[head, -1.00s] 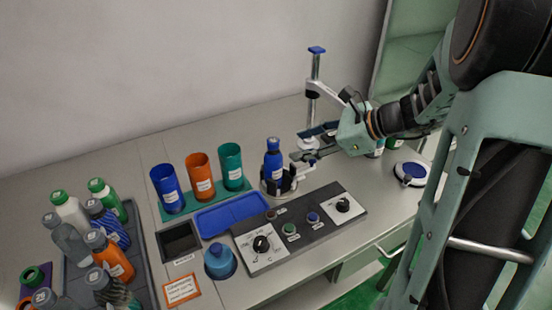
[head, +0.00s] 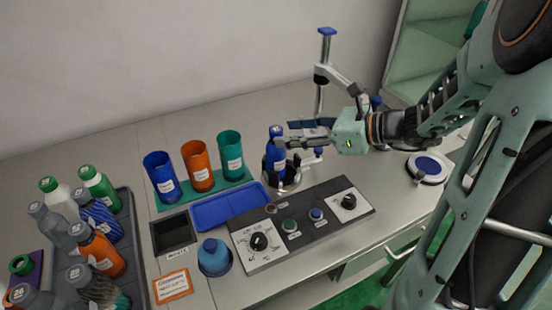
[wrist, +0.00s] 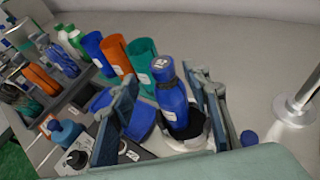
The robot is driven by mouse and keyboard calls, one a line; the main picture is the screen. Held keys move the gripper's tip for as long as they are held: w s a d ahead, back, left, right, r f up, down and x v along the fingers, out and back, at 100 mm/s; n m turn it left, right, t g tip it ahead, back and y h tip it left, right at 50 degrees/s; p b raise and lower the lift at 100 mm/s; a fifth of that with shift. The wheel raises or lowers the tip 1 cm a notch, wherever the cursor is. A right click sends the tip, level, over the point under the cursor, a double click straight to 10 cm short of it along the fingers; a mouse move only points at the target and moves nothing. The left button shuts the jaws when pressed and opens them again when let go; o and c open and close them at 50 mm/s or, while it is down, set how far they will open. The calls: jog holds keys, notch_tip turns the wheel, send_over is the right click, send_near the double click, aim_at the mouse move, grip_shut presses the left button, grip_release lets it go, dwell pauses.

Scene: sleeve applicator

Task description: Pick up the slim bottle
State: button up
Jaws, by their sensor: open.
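A slim blue bottle (head: 275,158) with a dark blue cap stands upright in a round dark holder (head: 284,183) behind the control panel. It also shows in the wrist view (wrist: 172,100), with a white label on its side. My gripper (head: 284,134) is open at the height of the bottle's upper part, reaching in from the right. In the wrist view my gripper's fingers (wrist: 160,80) stand on either side of the bottle, with a visible gap on the left. I cannot tell whether the right finger touches it. Part of the bottle's base is hidden by the holder.
Blue, orange and green cups (head: 198,167) stand left of the holder beside a blue tray (head: 232,207). A control panel (head: 300,224) lies in front. A crate (head: 127,238) of several bottles is at left. A metal post (head: 320,95) rises behind my gripper.

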aim_at(281, 135)
jog(key=x, duration=0.4)
jog(key=shift+d+f+b, duration=0.25)
jog(key=shift+f+b, duration=0.1)
jog(key=shift+w+a+f, duration=0.2)
jog(key=shift+w+a, duration=0.1)
jog(key=shift+a, duration=0.2)
jog(key=shift+c, duration=0.7)
grip_shut()
